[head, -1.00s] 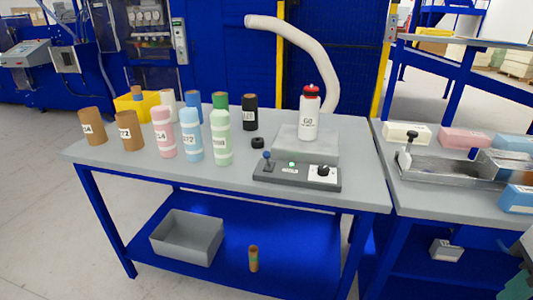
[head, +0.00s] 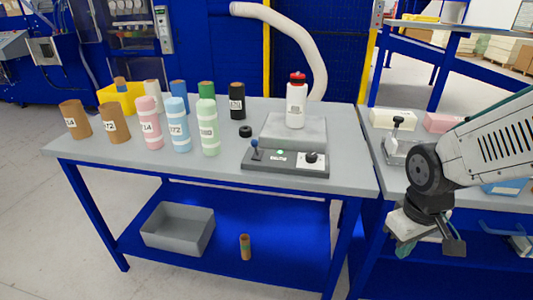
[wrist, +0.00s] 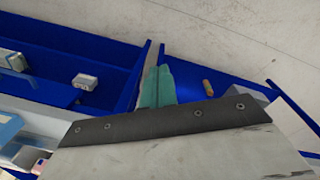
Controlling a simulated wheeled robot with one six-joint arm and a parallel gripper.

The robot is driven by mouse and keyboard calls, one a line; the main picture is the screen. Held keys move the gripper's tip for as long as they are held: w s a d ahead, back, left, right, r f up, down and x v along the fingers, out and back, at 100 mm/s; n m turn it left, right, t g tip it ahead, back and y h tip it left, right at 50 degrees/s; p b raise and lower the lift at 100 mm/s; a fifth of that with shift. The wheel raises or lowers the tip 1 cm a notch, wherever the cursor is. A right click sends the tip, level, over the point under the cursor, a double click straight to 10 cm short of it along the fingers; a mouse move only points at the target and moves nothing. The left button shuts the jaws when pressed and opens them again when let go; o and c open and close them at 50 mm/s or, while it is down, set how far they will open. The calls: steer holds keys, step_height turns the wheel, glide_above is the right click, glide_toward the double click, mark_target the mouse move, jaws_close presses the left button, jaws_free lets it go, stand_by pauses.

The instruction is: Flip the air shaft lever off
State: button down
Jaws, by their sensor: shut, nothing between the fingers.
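A dark grey control panel (head: 285,161) lies at the front right of the main table. A small upright lever with a blue knob (head: 254,144) stands at its left end. A lit green lamp (head: 280,153) is in the panel's middle, and a black rotary knob (head: 311,158) is on a white plate at its right. Which of these is the air shaft lever is not legible. My gripper (head: 404,250) hangs low at the right, in front of the table edge, well away from the panel. In the wrist view its green fingers (wrist: 157,86) are together and empty.
A grey scale-like block (head: 293,131) behind the panel bears a white bottle with a red cap (head: 296,101). Several labelled rolls, such as a green one (head: 208,118), stand to the left. A black ring (head: 245,131) lies nearby. A grey bin (head: 178,229) is on the lower shelf.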

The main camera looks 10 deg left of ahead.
mark_target(256, 146)
steer(key=w+a+f+n+t+y, duration=0.6)
steer(key=w+a+f+n+t, duration=0.2)
steer(key=w+a+f+n, duration=0.85)
steer(key=a+r+n+t+y, duration=0.3)
steer(key=a+r+n+y, duration=0.1)
steer(key=r, duration=0.3)
steer(key=a+r+n+t+y, duration=0.3)
steer(key=a+r+n+y, duration=0.1)
steer(key=r, duration=0.4)
steer(key=n+y, duration=0.1)
steer(key=y, duration=0.1)
steer(key=shift+y, duration=0.3)
steer(key=shift+a, duration=0.1)
steer(key=x, duration=1.3)
steer(key=shift+w+a, duration=0.25)
steer(key=shift+a, duration=0.1)
steer(key=shift+a+r, duration=0.1)
steer(key=shift+r, duration=0.1)
